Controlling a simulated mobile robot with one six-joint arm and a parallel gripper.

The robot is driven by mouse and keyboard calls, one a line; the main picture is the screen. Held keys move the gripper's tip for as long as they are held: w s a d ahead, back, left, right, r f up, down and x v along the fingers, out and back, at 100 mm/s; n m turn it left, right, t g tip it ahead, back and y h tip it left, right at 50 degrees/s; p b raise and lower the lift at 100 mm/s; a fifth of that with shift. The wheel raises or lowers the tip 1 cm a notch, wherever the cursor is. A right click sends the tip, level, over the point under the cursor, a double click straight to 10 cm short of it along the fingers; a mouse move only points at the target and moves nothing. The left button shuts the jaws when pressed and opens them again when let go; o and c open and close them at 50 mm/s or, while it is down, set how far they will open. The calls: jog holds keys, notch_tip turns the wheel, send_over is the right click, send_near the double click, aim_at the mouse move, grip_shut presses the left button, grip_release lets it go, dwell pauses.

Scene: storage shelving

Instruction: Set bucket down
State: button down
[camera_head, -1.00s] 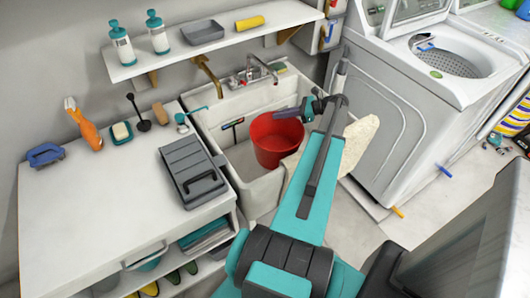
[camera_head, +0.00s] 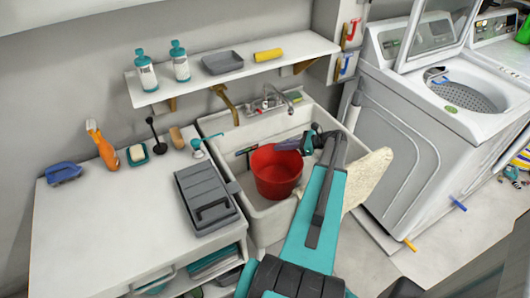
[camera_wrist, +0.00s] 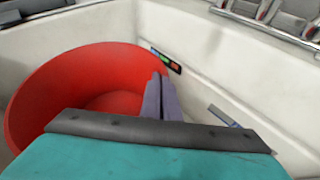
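The red bucket (camera_head: 276,178) is inside the white sink basin (camera_head: 262,226), toward its left-middle. It looks nearly upright, and I cannot tell whether its base touches the basin floor. My gripper (camera_head: 284,144) reaches into the sink from the right, with its fingers at the bucket's rim. In the wrist view the purple-grey fingers (camera_wrist: 160,98) are close together at the right rim of the bucket (camera_wrist: 100,62). They appear closed on that rim; the exact contact is partly hidden.
A faucet (camera_head: 287,98) stands at the sink's back edge, below a shelf (camera_head: 215,83) with bottles. A grey case (camera_head: 203,196) lies on the counter (camera_head: 100,235) to the left. A beige cloth-like piece (camera_head: 370,176) is at the sink's right side, near the washer (camera_head: 405,150).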

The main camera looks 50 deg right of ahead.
aim_at(272, 148)
jog(key=x, duration=0.5)
jog(key=shift+s+f+p, duration=0.1)
jog(key=shift+f+p, duration=0.05)
jog(key=shift+p, duration=0.25)
jog(key=x, duration=0.1)
jog(key=p+x, duration=0.1)
jog(key=x, duration=0.1)
jog(key=shift+f, duration=0.3)
jog(key=shift+w+a+f, duration=0.3)
jog(key=shift+w+f, duration=0.2)
jog(key=shift+f, duration=0.6)
jog(key=c, duration=2)
grip_release()
